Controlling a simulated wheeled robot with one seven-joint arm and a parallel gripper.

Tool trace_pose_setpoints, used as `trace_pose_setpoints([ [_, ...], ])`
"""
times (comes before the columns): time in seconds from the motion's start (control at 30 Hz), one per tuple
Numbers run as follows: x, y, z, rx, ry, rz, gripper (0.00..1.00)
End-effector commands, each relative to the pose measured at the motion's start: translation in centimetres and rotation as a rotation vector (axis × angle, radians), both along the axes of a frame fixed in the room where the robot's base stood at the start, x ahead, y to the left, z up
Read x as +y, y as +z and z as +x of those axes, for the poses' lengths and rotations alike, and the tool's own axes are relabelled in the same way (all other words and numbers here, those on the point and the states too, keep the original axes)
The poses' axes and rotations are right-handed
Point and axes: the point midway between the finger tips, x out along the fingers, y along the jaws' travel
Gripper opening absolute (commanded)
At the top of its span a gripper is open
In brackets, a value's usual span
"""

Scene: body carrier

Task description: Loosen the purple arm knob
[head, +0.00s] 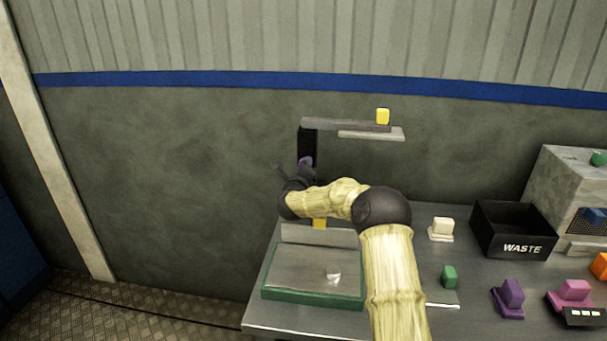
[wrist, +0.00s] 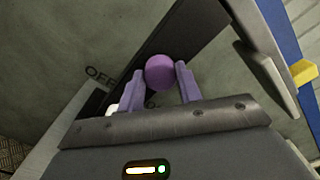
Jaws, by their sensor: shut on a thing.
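The purple arm knob (wrist: 160,70) is a round disc on the dark upright of the stand in the wrist view. My gripper (wrist: 160,74) has one pale purple finger on each side of it and is shut on it. In the head view the knob (head: 306,160) shows as a small purple patch on the black column (head: 308,140), mostly hidden by my gripper. A grey horizontal arm (head: 345,124) extends right from the column's top, with a yellow block (head: 383,116) near its end.
Below my arm is a green-edged tray (head: 312,293) with a small pale piece (head: 333,272). A grey machine (head: 570,180) stands far right.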

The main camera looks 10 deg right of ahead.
Motion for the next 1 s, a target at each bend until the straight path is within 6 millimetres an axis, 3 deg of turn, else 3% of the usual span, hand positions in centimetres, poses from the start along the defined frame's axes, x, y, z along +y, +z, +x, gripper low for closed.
trace_pose_setpoints([
  [0.5,0.05,0.06,0.04,0.114,-0.001,-0.367,0.12],
  [1.0,-0.01,0.09,0.05,0.136,-0.001,-0.429,0.12],
])
